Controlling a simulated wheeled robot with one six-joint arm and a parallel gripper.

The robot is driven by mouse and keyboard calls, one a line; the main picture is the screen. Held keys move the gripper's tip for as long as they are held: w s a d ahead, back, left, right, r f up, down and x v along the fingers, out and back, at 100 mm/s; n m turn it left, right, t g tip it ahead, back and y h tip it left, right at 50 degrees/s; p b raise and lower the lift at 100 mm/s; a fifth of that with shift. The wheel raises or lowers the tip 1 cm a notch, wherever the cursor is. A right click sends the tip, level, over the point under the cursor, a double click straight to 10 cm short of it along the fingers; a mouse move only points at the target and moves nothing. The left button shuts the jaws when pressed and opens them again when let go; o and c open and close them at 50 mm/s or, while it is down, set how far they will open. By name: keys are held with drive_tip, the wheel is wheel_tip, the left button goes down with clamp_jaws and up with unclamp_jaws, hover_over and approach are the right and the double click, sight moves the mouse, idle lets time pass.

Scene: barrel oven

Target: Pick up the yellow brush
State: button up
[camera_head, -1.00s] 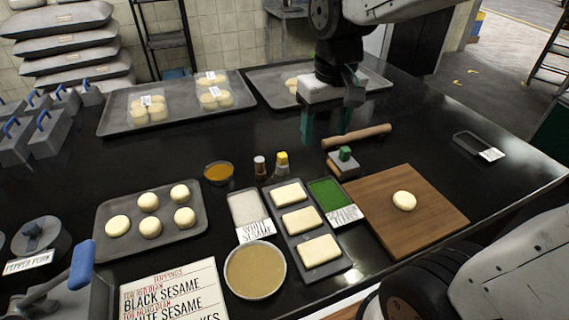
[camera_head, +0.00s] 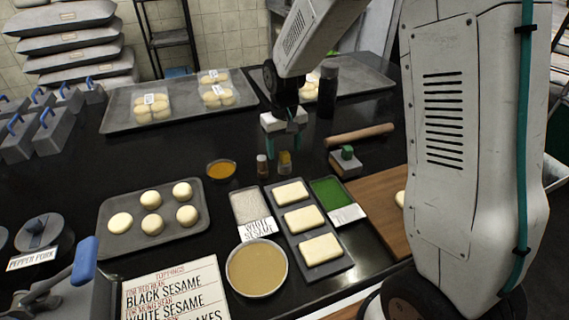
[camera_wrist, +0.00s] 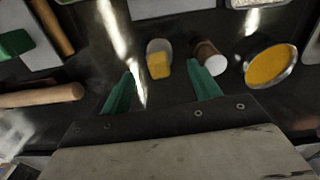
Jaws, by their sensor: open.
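In the wrist view the yellow brush (camera_wrist: 158,63) shows a yellow part and a pale part, ahead of the gap between my fingertips. My gripper (camera_head: 283,146) is above and just behind it, pointing down. In the wrist view my gripper (camera_wrist: 162,72) has its two green fingers apart, with nothing between them that I can see held. The gap in height between fingertips and brush is hard to judge.
A brown-and-white brush (camera_head: 262,164) stands close left of the yellow one. Beyond it is an orange bowl (camera_head: 221,170). A green-topped block (camera_head: 346,160) and a rolling pin (camera_head: 360,135) lie to the right. Trays with white sesame (camera_head: 247,206) and dough (camera_head: 335,262) lie in front.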

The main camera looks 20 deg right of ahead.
sight(284, 153)
drive_tip(key=f, duration=0.4)
drive_tip(key=shift+s+f, duration=0.1)
drive_tip(key=shift+s, duration=0.1)
drive_tip(key=c, duration=1)
drive_tip(key=shift+c, duration=0.2)
drive_tip(key=shift+r, duration=0.75)
wheel_tip(284, 153, up, 2)
drive_tip(key=shift+r, duration=0.2)
drive_tip(key=s, duration=0.5)
drive_tip(key=s+d, duration=0.1)
drive_tip(key=s, duration=0.4)
drive_tip(key=s+d+r, duration=0.1)
drive_tip(key=s, duration=0.5)
